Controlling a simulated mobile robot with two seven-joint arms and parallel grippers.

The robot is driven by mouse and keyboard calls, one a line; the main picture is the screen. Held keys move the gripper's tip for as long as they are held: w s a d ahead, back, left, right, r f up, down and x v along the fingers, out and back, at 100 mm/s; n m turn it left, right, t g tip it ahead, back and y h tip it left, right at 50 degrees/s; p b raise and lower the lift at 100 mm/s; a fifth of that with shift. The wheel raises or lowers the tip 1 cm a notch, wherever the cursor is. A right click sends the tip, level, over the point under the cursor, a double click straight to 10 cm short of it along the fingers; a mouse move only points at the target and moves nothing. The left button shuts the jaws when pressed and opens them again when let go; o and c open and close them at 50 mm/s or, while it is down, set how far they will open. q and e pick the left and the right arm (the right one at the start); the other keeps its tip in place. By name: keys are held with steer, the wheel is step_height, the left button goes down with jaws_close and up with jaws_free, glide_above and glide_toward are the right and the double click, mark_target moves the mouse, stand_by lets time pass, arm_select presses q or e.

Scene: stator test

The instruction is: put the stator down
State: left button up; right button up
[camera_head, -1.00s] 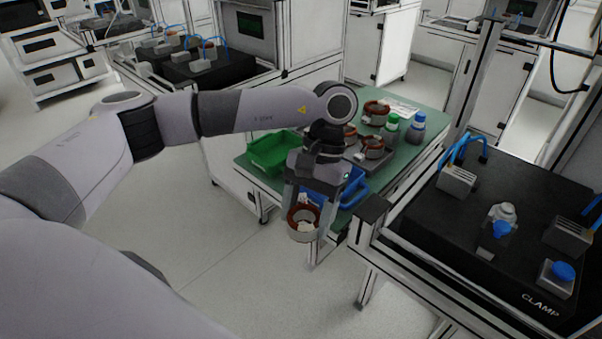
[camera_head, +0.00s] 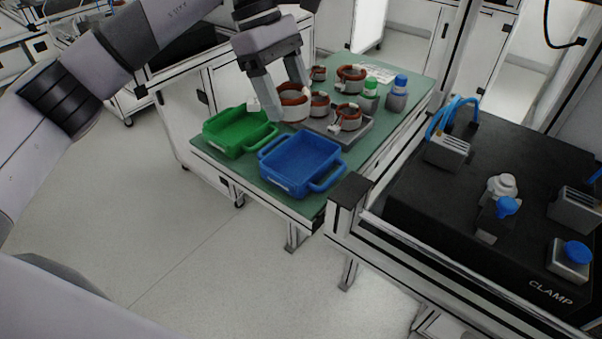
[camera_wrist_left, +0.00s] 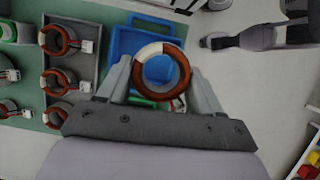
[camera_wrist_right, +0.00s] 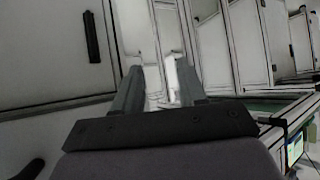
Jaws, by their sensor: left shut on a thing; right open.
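My right gripper (camera_wrist_right: 155,80) is open and empty in the right wrist view, facing white cabinets. It is not in the head view.
A green bin (camera_head: 224,143) and a blue bin (camera_head: 285,182) stand at the table's front. A black clamp station (camera_head: 440,215) stands at right.

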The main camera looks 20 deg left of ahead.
arm_select(q)
step_height(320, 180, up, 6)
steer(key=w+d+n+t+b, duration=0.2)
steer(key=w+n+t+b, duration=0.1)
steer(key=n, duration=0.6)
steer(key=n+b, duration=0.1)
steer(key=b, duration=0.1)
glide_toward(310, 162)
steer(key=shift+t+y, duration=0.3)
steer(key=x, duration=0.5)
steer(key=shift+s+d+f, duration=0.15)
steer(key=shift+d+f, duration=0.05)
steer(key=shift+d, duration=0.1)
